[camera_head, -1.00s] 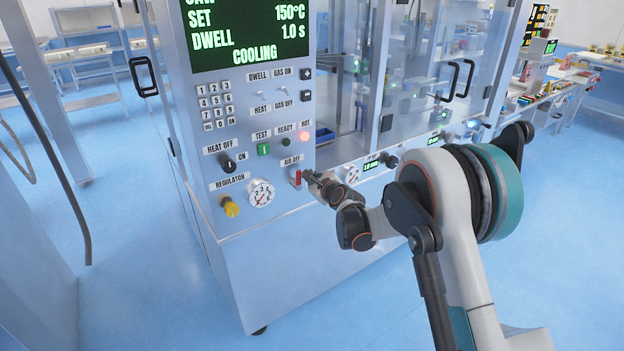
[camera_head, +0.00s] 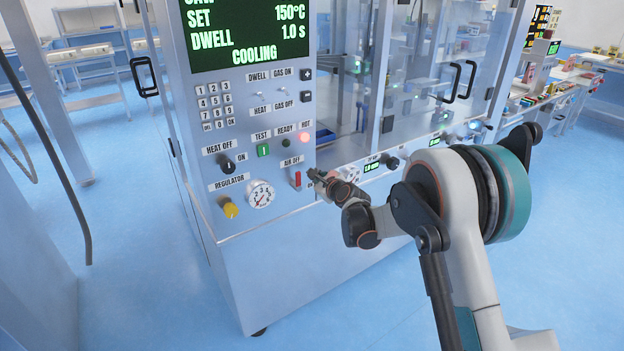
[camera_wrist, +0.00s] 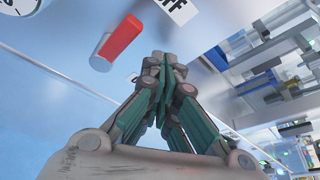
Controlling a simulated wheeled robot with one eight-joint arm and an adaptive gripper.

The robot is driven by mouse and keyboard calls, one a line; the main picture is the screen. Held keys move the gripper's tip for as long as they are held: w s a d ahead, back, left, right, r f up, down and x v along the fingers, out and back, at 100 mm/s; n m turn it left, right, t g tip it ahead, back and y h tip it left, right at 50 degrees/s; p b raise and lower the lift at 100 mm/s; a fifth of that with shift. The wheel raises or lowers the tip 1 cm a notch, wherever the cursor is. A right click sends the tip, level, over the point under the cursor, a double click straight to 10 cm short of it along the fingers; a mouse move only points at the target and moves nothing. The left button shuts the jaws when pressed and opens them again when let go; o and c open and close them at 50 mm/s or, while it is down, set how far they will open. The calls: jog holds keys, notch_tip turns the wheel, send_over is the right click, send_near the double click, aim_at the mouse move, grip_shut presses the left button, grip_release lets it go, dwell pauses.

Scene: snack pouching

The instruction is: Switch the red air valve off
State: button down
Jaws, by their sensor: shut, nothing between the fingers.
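The red air valve (camera_head: 297,180) is a small red lever low on the machine's front panel, below the "AIR OFF" label (camera_head: 293,161). It looks upright in the head view. In the wrist view the red lever (camera_wrist: 122,37) lies left of my fingertips, with a pale lower end and its red end toward the label. My gripper (camera_head: 314,176) is just right of the lever in the head view, with a small gap showing. In the wrist view my gripper (camera_wrist: 166,62) has its fingertips together with nothing between them. An "ON" label right of the lever is partly hidden.
A round gauge (camera_head: 260,194) and yellow regulator knob (camera_head: 229,207) are left of the valve. Another gauge (camera_head: 348,173) and a black knob (camera_head: 391,163) sit to the right, near my wrist. Open blue floor lies in front of the machine.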

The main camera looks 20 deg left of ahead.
jog(key=s+d+p, duration=0.3)
jog(key=s+d, duration=0.3)
jog(key=s, duration=0.1)
jog(key=shift+s+d, duration=0.15)
